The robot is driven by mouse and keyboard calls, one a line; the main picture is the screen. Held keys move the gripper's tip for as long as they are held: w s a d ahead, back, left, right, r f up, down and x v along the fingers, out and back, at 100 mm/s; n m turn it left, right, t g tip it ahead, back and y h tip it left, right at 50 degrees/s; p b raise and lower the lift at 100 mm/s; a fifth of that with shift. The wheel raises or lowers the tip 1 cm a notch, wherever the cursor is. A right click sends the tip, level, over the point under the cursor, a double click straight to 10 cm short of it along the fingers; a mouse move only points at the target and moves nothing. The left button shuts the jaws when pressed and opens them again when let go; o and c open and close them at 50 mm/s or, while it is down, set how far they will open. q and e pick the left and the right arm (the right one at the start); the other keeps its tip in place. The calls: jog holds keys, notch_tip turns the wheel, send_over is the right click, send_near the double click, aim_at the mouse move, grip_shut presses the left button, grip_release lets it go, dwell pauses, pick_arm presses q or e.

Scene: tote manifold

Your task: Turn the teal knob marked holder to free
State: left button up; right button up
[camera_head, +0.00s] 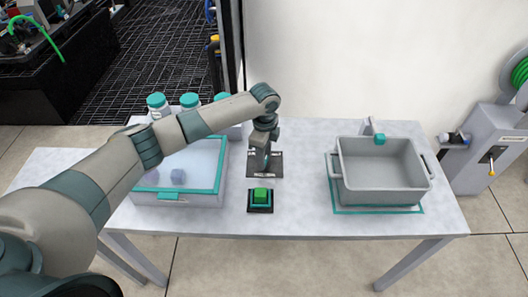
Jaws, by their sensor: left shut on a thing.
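My left arm reaches in from the left, and its gripper (262,160) points down over a dark plate (279,171) with pale markings on the table. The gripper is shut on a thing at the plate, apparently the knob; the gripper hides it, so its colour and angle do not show. The markings are too small to read. My right gripper is not in view.
A green button on a black base (260,208) sits in front of the plate. A teal-rimmed tray (220,187) with small blocks is at left, with several teal-capped jars (157,101) behind. A grey tote (382,194) stands at right, with a small teal-topped fixture (379,139) at its back edge.

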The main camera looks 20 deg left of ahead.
pick_arm(q)
jog(key=n+p, duration=0.7)
jog(key=p, duration=0.1)
jog(key=shift+s+r+n, duration=0.15)
jog(key=shift+r+n, duration=0.1)
jog(key=shift+n, duration=0.15)
jog(key=shift+f+n+p, duration=0.15)
jog(key=shift+n+p, duration=1.1)
jog(key=shift+n, duration=0.35)
jog(key=o, duration=1)
jog(key=shift+o, duration=0.2)
jog(key=shift+f, duration=0.1)
notch_tip(320, 180, up, 18)
jog(key=b, duration=0.4)
jog(key=shift+f, duration=0.25)
